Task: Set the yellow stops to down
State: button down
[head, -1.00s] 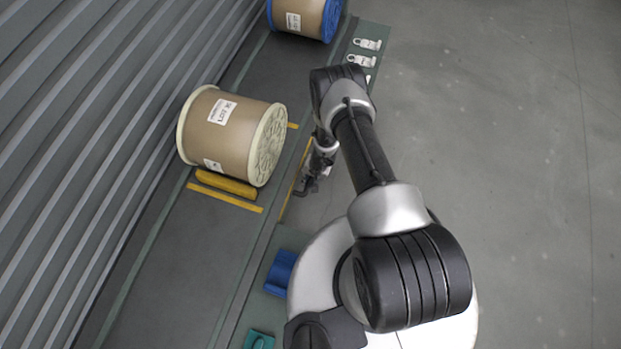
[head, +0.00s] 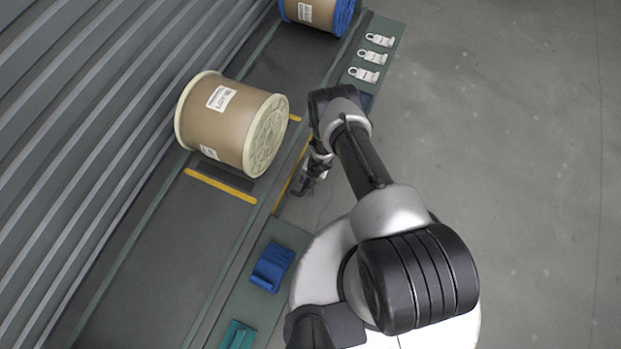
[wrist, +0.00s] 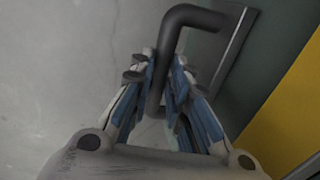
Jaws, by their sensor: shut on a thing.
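A tan spool (head: 220,122) with cream flanges lies on its side on the dark track. A dark slot (head: 226,178) lies beside it, flush with the track, next to a painted yellow line (head: 220,186); no raised yellow stop shows there. A short yellow strip (head: 294,117) shows beyond the spool, mostly hidden by it. My gripper (head: 304,190) is low beside the track's right edge. In the wrist view my gripper (wrist: 161,92) is shut on a dark bent lever (wrist: 190,16), its fingers on both sides of the bar.
A spool with blue flanges (head: 318,12) lies farther up the track. Several pale tags (head: 368,75) lie on the green ledge. A blue block (head: 271,267) and a teal block (head: 238,336) sit on the near ledge. Open floor (head: 500,130) is on the right.

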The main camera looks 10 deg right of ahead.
jog(key=shift+f, duration=0.1)
jog(key=c, duration=1.5)
grip_release()
jog(key=shift+c, duration=0.2)
notch_tip(320, 180, up, 12)
jog(key=s+d, duration=0.1)
jog(key=shift+s+d, duration=0.2)
jog(key=shift+d, duration=0.2)
jog(key=shift+f, duration=0.1)
